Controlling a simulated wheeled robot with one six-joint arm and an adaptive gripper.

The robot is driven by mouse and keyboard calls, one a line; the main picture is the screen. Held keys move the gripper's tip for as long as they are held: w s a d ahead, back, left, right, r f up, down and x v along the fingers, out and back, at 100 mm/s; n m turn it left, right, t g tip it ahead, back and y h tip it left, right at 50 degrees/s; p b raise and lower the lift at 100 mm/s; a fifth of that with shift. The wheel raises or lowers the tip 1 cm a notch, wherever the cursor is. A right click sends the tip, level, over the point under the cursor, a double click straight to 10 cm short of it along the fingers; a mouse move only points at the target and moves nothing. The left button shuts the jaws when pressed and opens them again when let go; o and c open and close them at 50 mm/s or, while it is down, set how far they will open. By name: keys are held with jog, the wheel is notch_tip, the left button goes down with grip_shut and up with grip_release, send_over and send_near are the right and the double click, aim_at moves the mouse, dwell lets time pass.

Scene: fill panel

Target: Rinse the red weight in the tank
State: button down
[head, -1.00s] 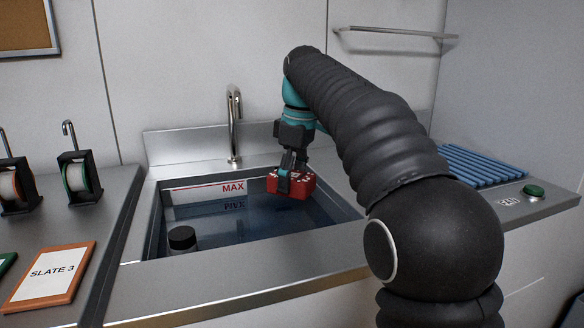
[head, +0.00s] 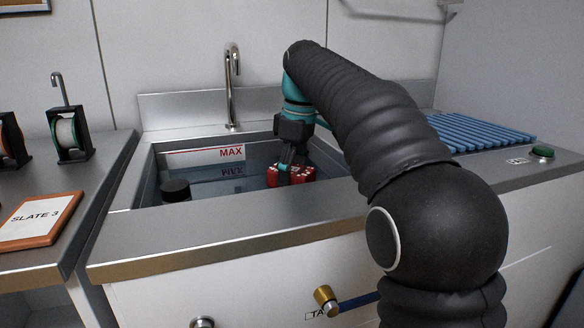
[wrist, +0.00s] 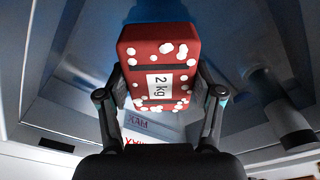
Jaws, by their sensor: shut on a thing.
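The red weight (head: 303,173) is a block with white spots. In the wrist view it (wrist: 161,62) fills the space between the fingers and bears a "2 kg" label. My gripper (head: 291,165) is shut on it, with one finger on each side in the wrist view (wrist: 161,100). The tank (head: 127,208) is a steel basin set in the counter, with a MAX line on its back wall. The weight is over the tank's right part, below the rim level in the head view. I cannot tell whether it touches the water.
A tap (head: 232,85) stands behind the tank. A dark-capped object (head: 175,190) is in the tank's left part. A blue ribbed rack (head: 480,132) and a green button (head: 542,152) are on the right counter.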

jog(key=shift+f+b, duration=3.35)
jog(key=shift+f, duration=2.5)
jog(key=shift+w+d+p, duration=0.25)
jog(key=shift+d+p, duration=0.05)
jog(key=shift+d, duration=0.5)
jog(key=shift+w+d+r, duration=0.15)
jog(key=shift+r, duration=0.1)
jog(key=shift+s+a+f+p, duration=0.25)
jog(key=shift+s+a+p, duration=0.05)
jog(key=shift+s+a, duration=0.05)
jog(key=shift+a, duration=0.2)
jog(key=shift+a, duration=0.4)
